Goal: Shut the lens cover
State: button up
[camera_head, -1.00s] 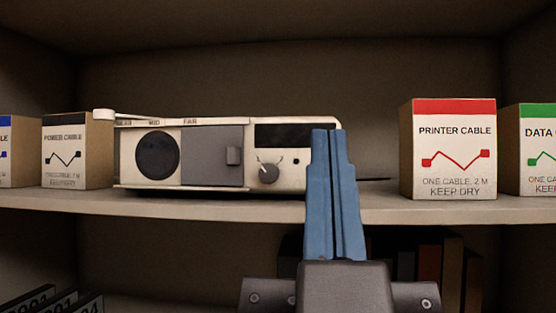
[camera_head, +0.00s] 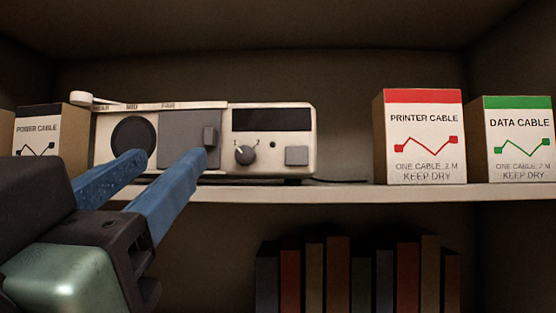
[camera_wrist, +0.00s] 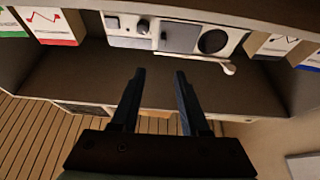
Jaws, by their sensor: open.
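A cream projector-like device (camera_head: 270,165) stands on the shelf. Its round dark lens (camera_head: 132,136) is uncovered. A grey sliding cover (camera_head: 180,138) with a small raised tab (camera_head: 210,136) sits to the right of the lens. In the wrist view, seen upside down, the cover (camera_wrist: 180,38) lies left of the lens (camera_wrist: 213,41). My gripper (camera_head: 166,160) is open and empty, with blue fingers pointing at the device. In the head view the fingers overlap the lower edges of lens and cover. The wrist view shows a gap between the fingertips (camera_wrist: 160,72) and the device.
The device has a dial (camera_head: 245,155), a square button (camera_head: 297,156) and a white-ended lever (camera_head: 82,98) at top left. A power cable box (camera_head: 38,128) stands to the left. Printer (camera_head: 420,160) and data cable boxes (camera_head: 515,160) stand to the right. Books (camera_head: 340,270) are below.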

jog(key=p, duration=0.9)
send_near(208, 132)
jog(key=r, duration=0.1)
jog(key=shift+g, duration=0.3)
jog(key=p+x, duration=0.3)
jog(key=x, duration=0.5)
jog(key=shift+f+p, duration=0.15)
jog(key=shift+p, duration=0.15)
grip_shut()
dwell(0.3)
